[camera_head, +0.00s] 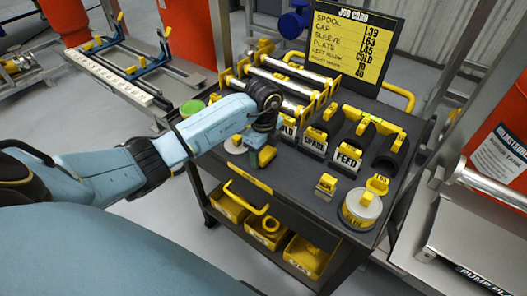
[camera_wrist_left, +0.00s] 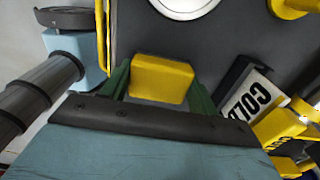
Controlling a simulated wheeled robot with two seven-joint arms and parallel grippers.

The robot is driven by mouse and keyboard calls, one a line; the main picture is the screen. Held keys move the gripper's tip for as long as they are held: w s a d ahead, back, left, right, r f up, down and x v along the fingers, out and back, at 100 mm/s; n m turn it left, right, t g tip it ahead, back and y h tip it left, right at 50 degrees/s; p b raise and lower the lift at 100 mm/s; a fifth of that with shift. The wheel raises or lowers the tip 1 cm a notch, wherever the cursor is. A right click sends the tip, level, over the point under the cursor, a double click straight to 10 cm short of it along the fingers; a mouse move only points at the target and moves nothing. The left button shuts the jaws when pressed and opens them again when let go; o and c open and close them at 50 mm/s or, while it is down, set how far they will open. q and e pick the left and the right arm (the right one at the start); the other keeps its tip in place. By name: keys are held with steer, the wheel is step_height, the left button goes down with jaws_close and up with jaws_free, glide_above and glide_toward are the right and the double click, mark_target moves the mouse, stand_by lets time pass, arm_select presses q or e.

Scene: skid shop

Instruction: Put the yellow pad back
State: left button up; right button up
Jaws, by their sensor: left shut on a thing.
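The yellow pad (camera_wrist_left: 160,78) is a small rounded block between the two green-faced fingers of my left gripper in the left wrist view. My left gripper (camera_head: 264,155) is shut on it over the near left part of the dark cart top (camera_head: 305,182). In the head view the pad shows only as a small yellow patch at the fingertips. I cannot tell whether the pad touches the cart top. A similar yellow block (camera_head: 327,184) stands farther right, near the front edge. My right gripper is not in view.
A white disc (camera_head: 235,143) lies left of my left gripper. The COLD label (camera_wrist_left: 248,101), SPARE label (camera_head: 314,140) and FEED label (camera_head: 347,156) stand to the right. A round yellow-rimmed tin (camera_head: 361,207) sits at the right front corner. A job card board (camera_head: 345,42) rises behind.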

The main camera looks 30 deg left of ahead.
mark_target(264, 151)
arm_select(q)
steer(key=o, duration=0.9)
steer(key=shift+f, duration=0.1)
steer(key=shift+o, duration=0.2)
step_height(264, 151, up, 12)
steer(key=p, duration=0.1)
steer(key=shift+r+p, duration=0.2)
steer(key=shift+p, duration=0.2)
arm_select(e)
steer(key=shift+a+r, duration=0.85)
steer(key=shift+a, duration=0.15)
